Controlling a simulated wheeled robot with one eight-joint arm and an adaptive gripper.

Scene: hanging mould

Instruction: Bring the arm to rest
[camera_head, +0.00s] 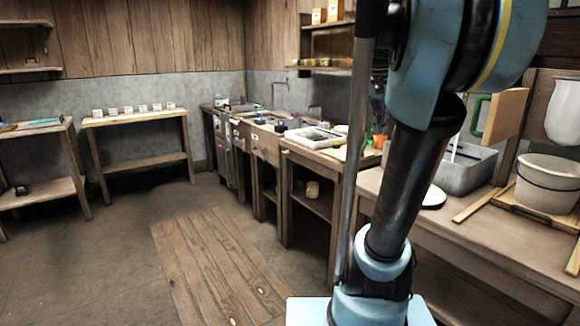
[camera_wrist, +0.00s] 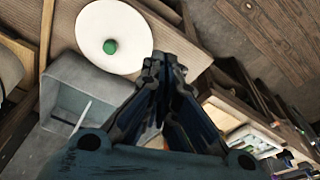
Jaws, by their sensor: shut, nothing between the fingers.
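My gripper (camera_wrist: 165,68) shows in the wrist view with its dark fingers together, shut and empty. It points toward the counter side, with a white round lid with a green knob (camera_wrist: 113,36) beyond its tips to the left. My blue and black arm stands large at the right of the head view, and its upper end runs out of the top of the picture. The gripper itself does not show in the head view.
A wooden counter (camera_head: 480,240) runs along the right, with a grey sink tub (camera_head: 465,170) and a white bucket (camera_head: 547,183). A small table (camera_head: 135,118) with several white cups stands at the back. The floor (camera_head: 110,260) at left is open.

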